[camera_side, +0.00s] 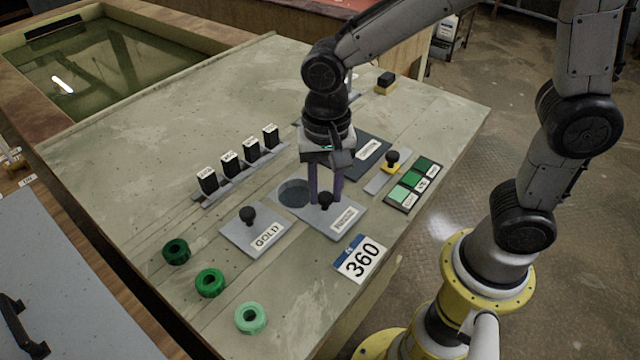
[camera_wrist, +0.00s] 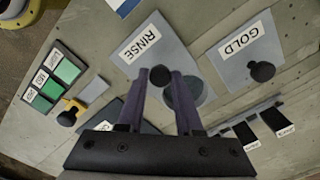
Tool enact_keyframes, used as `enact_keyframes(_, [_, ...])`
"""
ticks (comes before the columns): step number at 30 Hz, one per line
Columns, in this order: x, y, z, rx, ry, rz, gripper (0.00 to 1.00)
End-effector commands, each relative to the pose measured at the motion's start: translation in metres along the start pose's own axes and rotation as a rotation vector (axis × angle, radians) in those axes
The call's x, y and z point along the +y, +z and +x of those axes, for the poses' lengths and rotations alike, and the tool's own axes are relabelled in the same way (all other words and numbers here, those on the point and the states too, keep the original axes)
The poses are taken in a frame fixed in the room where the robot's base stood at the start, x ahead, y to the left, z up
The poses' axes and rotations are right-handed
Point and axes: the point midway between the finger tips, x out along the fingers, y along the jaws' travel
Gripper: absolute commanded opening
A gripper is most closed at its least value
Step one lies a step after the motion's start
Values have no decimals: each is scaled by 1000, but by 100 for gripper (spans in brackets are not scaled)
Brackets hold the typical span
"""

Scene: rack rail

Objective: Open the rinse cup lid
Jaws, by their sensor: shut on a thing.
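The rinse cup lid (camera_side: 318,221) is a flat grey plate with a RINSE label and a black knob (camera_side: 325,198). A round dark cup opening (camera_side: 292,193) shows beside the plate's left edge in the side view. In the wrist view the RINSE plate (camera_wrist: 160,42) lies beyond my fingertips, and the opening (camera_wrist: 187,92) shows partly behind the right finger. My gripper (camera_side: 325,192) points down with its purple fingers shut on the knob. In the wrist view my gripper (camera_wrist: 161,74) has the knob between its fingertips.
A GOLD plate (camera_side: 243,235) with its own black knob lies to the left. A 360 card (camera_side: 361,259) lies in front. Several black labelled blocks (camera_side: 229,164) stand in a row behind. A green swatch card (camera_side: 411,184) and a yellow-based knob (camera_side: 391,162) are right. Green rings (camera_side: 210,282) lie front left.

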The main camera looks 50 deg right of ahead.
Motion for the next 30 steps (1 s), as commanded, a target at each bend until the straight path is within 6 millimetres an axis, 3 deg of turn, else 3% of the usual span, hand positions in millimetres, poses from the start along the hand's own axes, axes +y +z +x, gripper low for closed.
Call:
enact_keyframes(2, [-2, -1, -2, 4, -8, 0, 0])
enact_keyframes(3, [-2, -1, -2, 5, -8, 0, 38])
enact_keyframes(8, [-2, -1, -2, 3, -6, 0, 64])
enact_keyframes(20, [-2, -1, -8, 2, -4, 0, 64])
enact_keyframes(23, [-2, -1, -22, 3, -7, 0, 64])
enact_keyframes(30, [-2, -1, -74, 4, -9, 0, 64])
